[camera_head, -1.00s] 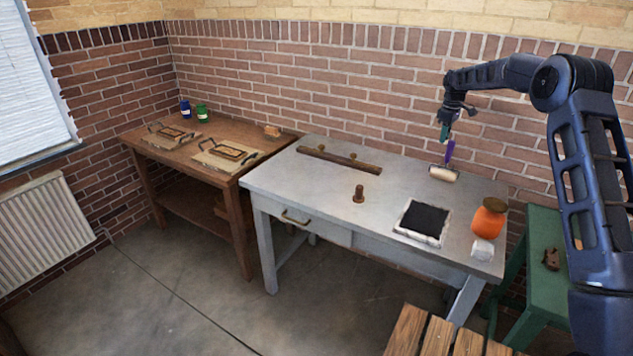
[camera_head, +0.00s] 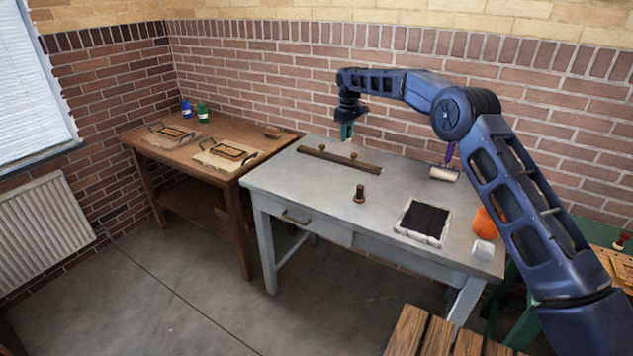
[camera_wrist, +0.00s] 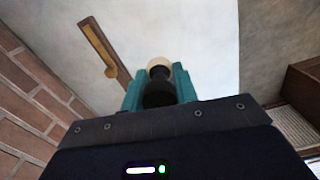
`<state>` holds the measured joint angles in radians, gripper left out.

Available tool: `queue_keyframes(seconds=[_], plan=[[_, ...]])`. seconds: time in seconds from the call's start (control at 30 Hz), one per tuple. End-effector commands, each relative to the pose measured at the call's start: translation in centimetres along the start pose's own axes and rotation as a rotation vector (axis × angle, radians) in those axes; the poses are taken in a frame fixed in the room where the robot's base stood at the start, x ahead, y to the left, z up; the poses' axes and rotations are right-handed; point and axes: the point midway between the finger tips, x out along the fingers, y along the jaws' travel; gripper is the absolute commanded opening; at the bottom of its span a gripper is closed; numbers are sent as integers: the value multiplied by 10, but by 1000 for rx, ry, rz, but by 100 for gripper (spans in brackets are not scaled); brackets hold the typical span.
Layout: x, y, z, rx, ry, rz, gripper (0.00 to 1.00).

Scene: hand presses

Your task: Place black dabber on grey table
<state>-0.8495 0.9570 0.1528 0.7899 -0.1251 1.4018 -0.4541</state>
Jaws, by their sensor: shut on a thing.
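My gripper (camera_head: 347,131) is above the far left part of the grey table (camera_head: 285,185), pointing down, close to the wooden bar in the picture. In the wrist view its teal fingers are shut on the black dabber (camera_wrist: 159,94), which has a dark body and a pale round end. The dabber is mostly hidden by the fingers in the head view. It is held over the grey tabletop, which fills the middle of the wrist view (camera_wrist: 208,45); the gap below it cannot be judged exactly.
A brown knobbed tool (camera_head: 359,194), a black ink slab (camera_head: 424,220), a roller (camera_head: 444,173), a white jar (camera_head: 484,253) and an orange container (camera_head: 484,224) stand there. The front left is clear.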

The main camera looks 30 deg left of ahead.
Motion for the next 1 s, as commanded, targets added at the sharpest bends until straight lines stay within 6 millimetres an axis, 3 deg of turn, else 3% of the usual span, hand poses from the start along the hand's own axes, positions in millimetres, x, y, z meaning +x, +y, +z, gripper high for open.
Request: queue_keyframes(seconds=[0.17, 0.8, 1.0], plan=[[8, -11, -8, 1, -2, -1, 5], [138, -11, -8, 1, -2, -2, 5], [156, -11, -8, 1, 0, -1, 5]])
